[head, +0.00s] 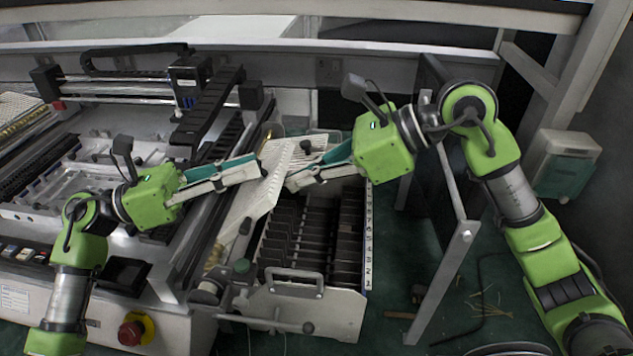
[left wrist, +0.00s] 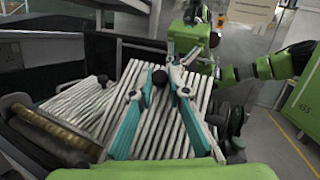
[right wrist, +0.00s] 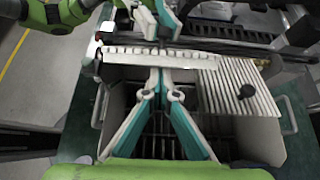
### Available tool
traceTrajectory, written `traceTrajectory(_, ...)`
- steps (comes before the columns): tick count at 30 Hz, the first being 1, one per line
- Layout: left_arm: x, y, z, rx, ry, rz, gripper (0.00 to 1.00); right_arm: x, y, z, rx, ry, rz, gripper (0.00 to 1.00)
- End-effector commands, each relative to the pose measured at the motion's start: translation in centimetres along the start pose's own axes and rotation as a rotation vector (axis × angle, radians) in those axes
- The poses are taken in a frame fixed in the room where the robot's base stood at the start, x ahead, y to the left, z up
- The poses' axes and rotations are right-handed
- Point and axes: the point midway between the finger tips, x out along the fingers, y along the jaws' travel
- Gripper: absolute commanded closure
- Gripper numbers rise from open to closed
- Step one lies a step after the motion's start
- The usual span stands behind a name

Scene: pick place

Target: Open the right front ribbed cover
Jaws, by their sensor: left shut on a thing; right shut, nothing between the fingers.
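The right front ribbed cover (head: 246,205) is a white slatted panel, tilted up along the left side of the slotted bin (head: 311,235). In the right wrist view the ribbed cover (right wrist: 160,53) shows nearly edge-on. My left gripper (head: 264,170) is shut on it, and its fingers (left wrist: 160,78) come together at a black knob on the slats. My right gripper (head: 289,182) is shut and empty over the bin. In the right wrist view my right gripper (right wrist: 160,72) has its tips close against the cover's edge; contact is unclear.
A second ribbed cover (right wrist: 235,75) with a black knob lies over the rear of the bin. A machine with a rail (head: 125,88) stands left, with a red button (head: 131,333) in front. A metal post (head: 445,270) rises right of the bin.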

Motion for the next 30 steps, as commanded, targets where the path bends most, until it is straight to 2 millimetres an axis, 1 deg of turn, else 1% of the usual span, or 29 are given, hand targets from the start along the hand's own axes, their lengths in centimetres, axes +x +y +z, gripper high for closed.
traceTrajectory(11, 0.0, 0.1, -0.1, -0.001, 0.001, 0.001, 1.00, 0.0, 0.0, 0.2, 0.000, 0.000, 0.000, 1.00)
traceTrajectory(18, 0.0, 0.0, -0.1, 0.000, 0.002, 0.001, 1.00, 0.3, 0.0, 2.0, -0.004, -0.004, -0.001, 1.00)
traceTrajectory(25, 0.2, -0.1, -0.3, -0.002, 0.007, -0.006, 1.00, 0.4, 0.2, 2.3, -0.006, -0.010, 0.003, 1.00)
traceTrajectory(26, 0.2, -0.2, -0.3, -0.002, 0.007, -0.006, 0.82, 0.4, 0.2, 2.4, -0.006, -0.010, 0.003, 1.00)
traceTrajectory(27, 0.2, -0.2, -0.3, -0.002, 0.008, -0.007, 0.71, 0.4, 0.2, 2.4, -0.007, -0.011, 0.004, 1.00)
traceTrajectory(28, 0.2, -0.2, -0.4, -0.002, 0.008, -0.007, 0.69, 0.4, 0.2, 2.4, -0.007, -0.011, 0.004, 1.00)
traceTrajectory(30, 0.2, -0.2, -0.4, -0.002, 0.008, -0.007, 0.69, 0.4, 0.2, 2.4, -0.007, -0.011, 0.004, 1.00)
